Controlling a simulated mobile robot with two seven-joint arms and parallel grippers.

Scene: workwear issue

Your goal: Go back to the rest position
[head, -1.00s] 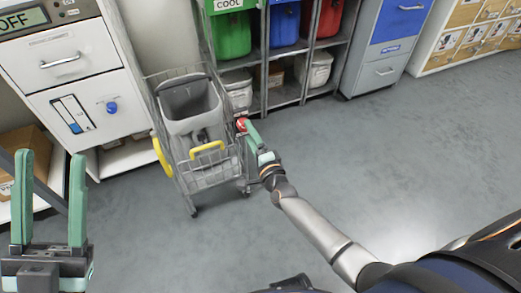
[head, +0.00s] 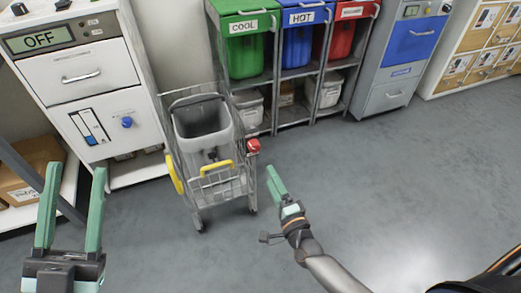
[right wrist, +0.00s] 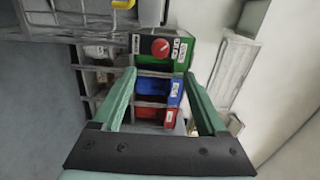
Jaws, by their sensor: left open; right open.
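My left gripper (head: 74,172) is at the lower left of the head view, its two green fingers upright and apart with nothing between them. My right gripper (head: 272,182) is over the grey floor, to the right of the wire cart (head: 222,188) and apart from it. In the right wrist view, my right gripper (right wrist: 160,78) has its green fingers spread and empty. The red knob (head: 253,146) at the cart's right side is just above and left of my right gripper in the head view. A red knob (right wrist: 160,47) also shows beyond the fingertips in the right wrist view.
The cart holds a grey bin (head: 205,130) and has yellow handles. A white cabinet (head: 80,80) reading OFF stands left, beside a shelf with a cardboard box (head: 30,175). Green (head: 247,55), blue (head: 298,45) and red (head: 341,38) bins line the back. Floor at right is clear.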

